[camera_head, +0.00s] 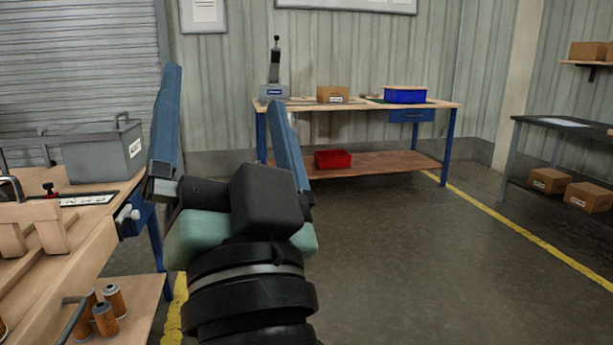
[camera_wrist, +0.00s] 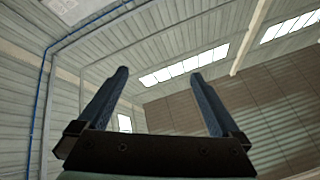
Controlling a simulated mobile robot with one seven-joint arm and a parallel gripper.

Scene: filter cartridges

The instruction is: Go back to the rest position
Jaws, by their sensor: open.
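My gripper (camera_head: 228,108) is raised in front of the head camera, its two blue fingers wide apart and pointing up. Nothing is between the fingers. In the wrist view my gripper (camera_wrist: 160,95) is also open and empty, with the roof and walls of the hall behind it. Several orange filter cartridges (camera_head: 106,319) stand on the lower shelf of the workbench at the left, well below and left of my gripper.
The left workbench (camera_head: 95,235) holds a grey bin (camera_head: 103,150) and wooden pieces close to my arm. A far bench (camera_head: 365,108) carries a cardboard box (camera_head: 333,94) and a blue bin (camera_head: 405,96); a red bin (camera_head: 333,159) sits below. Floor (camera_head: 420,260) at right is clear.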

